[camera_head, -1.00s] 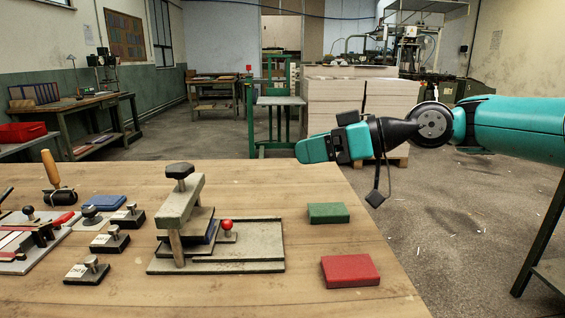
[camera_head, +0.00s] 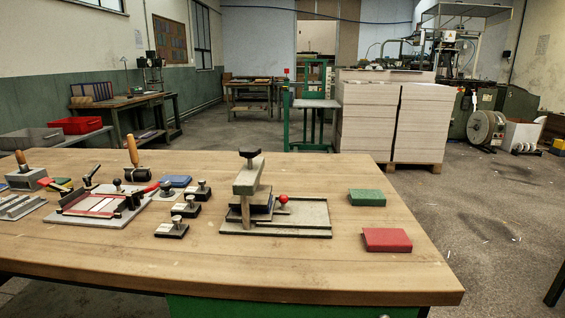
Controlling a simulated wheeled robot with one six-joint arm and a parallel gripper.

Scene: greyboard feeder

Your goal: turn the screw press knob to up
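The screw press (camera_head: 249,190) stands on the wooden workbench, left of the red and green blocks. It has a grey beam on a post above a stack of dark plates, on a flat grey base plate (camera_head: 305,215). Its black knob (camera_head: 250,153) sits on top of the beam. From here the knob looks like a short bar lying crosswise; I cannot read a mark on it. A red ball handle (camera_head: 283,199) stands beside the stack. My gripper is out of view, so its state is hidden.
A green block (camera_head: 366,197) and a red block (camera_head: 387,240) lie right of the press. Several black-based knobbed weights (camera_head: 172,230) and a framed jig (camera_head: 100,204) crowd the left. The workbench (camera_head: 330,268) has bare wood along its front. Stacked board (camera_head: 385,115) stands behind.

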